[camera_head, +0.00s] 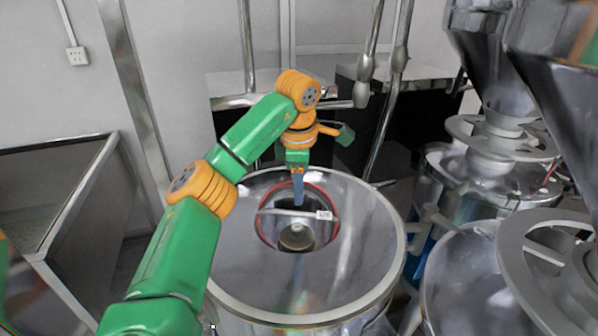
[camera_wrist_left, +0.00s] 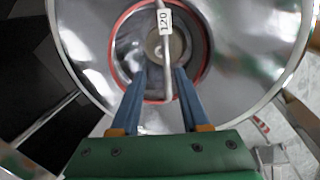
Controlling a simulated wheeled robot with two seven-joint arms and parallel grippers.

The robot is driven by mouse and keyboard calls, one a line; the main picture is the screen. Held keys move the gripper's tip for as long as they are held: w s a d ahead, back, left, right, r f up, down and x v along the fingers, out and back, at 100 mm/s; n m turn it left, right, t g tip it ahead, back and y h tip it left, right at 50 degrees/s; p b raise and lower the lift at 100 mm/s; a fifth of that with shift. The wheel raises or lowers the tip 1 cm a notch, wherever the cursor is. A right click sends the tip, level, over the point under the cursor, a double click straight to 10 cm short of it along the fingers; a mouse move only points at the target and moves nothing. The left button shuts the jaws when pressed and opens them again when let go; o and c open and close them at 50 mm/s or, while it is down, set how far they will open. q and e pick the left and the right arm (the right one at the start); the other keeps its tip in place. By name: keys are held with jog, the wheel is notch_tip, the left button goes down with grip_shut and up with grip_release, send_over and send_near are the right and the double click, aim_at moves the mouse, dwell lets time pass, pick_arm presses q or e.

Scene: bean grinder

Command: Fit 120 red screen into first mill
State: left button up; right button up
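The red screen (camera_head: 337,231) is a red ring with a thin pale bar across it and a tag reading 120. It lies in the round opening of the mill (camera_head: 235,260), whose lid is shiny metal. It also shows in the left wrist view (camera_wrist_left: 120,24), with the tag near the top. My left gripper (camera_head: 298,203) points down at the far part of the ring. In the left wrist view its two blue fingers (camera_wrist_left: 161,72) are apart, one on each side of the bar, with gaps visible. Whether the ring is fully seated is hard to tell. My right gripper is out of view.
Other metal mills with hoppers (camera_head: 490,85) crowd the right side. An open metal bin (camera_head: 75,215) stands at the left. Upright pipes (camera_head: 385,110) rise behind the mill. The lid around the opening is clear.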

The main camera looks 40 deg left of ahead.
aim_at(308, 215)
pick_arm(q)
jog(key=shift+o, duration=0.5)
jog(key=shift+s+r, duration=0.1)
jog(key=shift+r, duration=0.3)
jog(key=f+t+h+b, duration=0.1)
jog(key=f+b, duration=0.1)
jog(key=d+f+t+h+b, duration=0.1)
jog(key=f+b, duration=0.1)
jog(key=b, duration=0.1)
jog(key=shift+s+f+t, duration=0.1)
jog(key=shift+s+t, duration=0.05)
jog(key=shift+t, duration=0.25)
jog(key=shift+s+d+m+t+h+b, duration=0.15)
jog(key=shift+m+t+h+b, duration=0.25)
jog(key=shift+t+h, duration=0.1)
jog(key=x, duration=0.4)
jog(key=p+x, duration=0.1)
jog(key=x, duration=0.1)
jog(key=shift+a, duration=0.55)
jog(key=shift+s, duration=0.1)
grip_shut()
